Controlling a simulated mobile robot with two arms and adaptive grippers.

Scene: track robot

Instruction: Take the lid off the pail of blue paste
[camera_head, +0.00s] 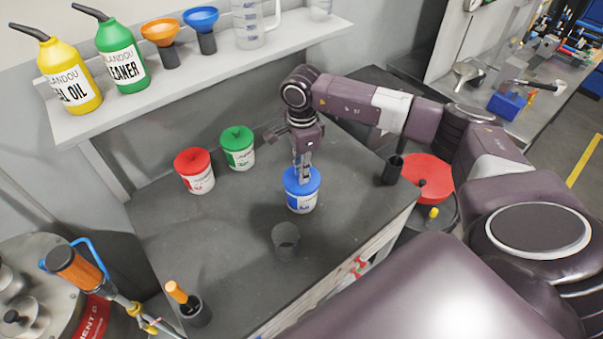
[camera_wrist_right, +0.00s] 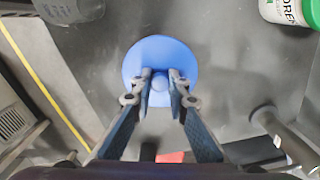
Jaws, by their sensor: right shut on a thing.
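The pail of blue paste (camera_head: 301,201) is white with a blue label and stands upright on the dark worktop. Its blue lid (camera_head: 309,186) sits on top of the pail. My right gripper (camera_head: 302,179) reaches down from above onto the lid. In the right wrist view, the round blue lid (camera_wrist_right: 161,54) lies under my right gripper (camera_wrist_right: 161,80), whose fingers are shut on the small knob at its middle. The pail's body is hidden below the lid in that view. My left gripper is in neither view.
A red-lidded pail (camera_head: 195,172) and a green-lidded pail (camera_head: 238,148) stand to the left. An empty dark cup (camera_head: 286,242) stands in front, a black cup (camera_head: 393,170) to the right. A shelf (camera_head: 220,72) with bottles and funnels runs behind. The worktop's middle is mostly clear.

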